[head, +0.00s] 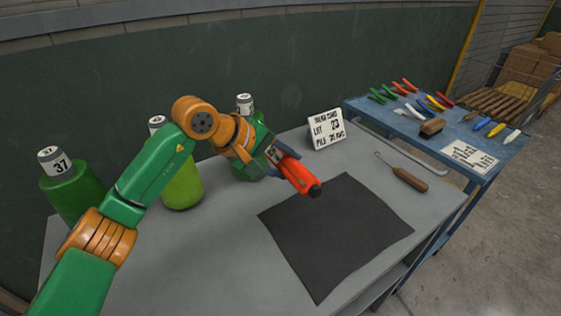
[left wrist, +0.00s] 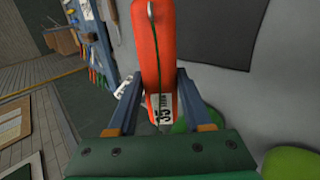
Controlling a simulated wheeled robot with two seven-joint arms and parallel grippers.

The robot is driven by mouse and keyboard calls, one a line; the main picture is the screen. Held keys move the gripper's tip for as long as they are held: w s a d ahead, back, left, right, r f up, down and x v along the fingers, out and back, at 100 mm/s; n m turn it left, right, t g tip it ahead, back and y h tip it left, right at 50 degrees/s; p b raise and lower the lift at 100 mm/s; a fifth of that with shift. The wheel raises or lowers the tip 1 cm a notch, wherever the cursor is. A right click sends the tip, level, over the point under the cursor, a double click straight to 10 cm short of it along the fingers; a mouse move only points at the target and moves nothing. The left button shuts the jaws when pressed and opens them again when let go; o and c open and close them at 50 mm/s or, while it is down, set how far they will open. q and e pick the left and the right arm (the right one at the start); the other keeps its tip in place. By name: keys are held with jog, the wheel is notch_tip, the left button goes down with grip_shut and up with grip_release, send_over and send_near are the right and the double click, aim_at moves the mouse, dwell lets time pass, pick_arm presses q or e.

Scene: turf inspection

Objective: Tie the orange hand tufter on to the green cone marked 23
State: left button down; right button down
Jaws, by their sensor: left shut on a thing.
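My left gripper (head: 274,160) is shut on the orange hand tufter (head: 302,178), holding it over the back edge of the dark mat. In the left wrist view the tufter (left wrist: 154,40) sits between the blue fingers of the gripper (left wrist: 156,85), with a white printed label near its lower end. Three green cones stand along the back of the grey table: one marked 37 (head: 72,190) at left, a lighter one (head: 183,188) behind my arm, and one (head: 259,116) largely hidden behind my gripper. I cannot read the last two cones' numbers. My right gripper is out of view.
A card (head: 326,129) reading lot 23 stands behind the dark mat (head: 335,235). A wooden-handled hook (head: 408,179) lies to the mat's right. A blue cart (head: 440,140) with several coloured tools stands beyond. The mat is bare.

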aim_at(302, 182)
pick_arm(q)
jog(key=s+d+b, duration=0.1)
jog(key=s, duration=0.1)
jog(key=s+d+b, duration=0.1)
jog(key=s+d, duration=0.1)
jog(key=shift+s+d+f+b, duration=0.1)
jog(key=shift+s+d+b, duration=0.1)
jog(key=shift+s+b, duration=0.15)
jog(key=shift+s+d, duration=0.25)
jog(key=shift+s, duration=0.1)
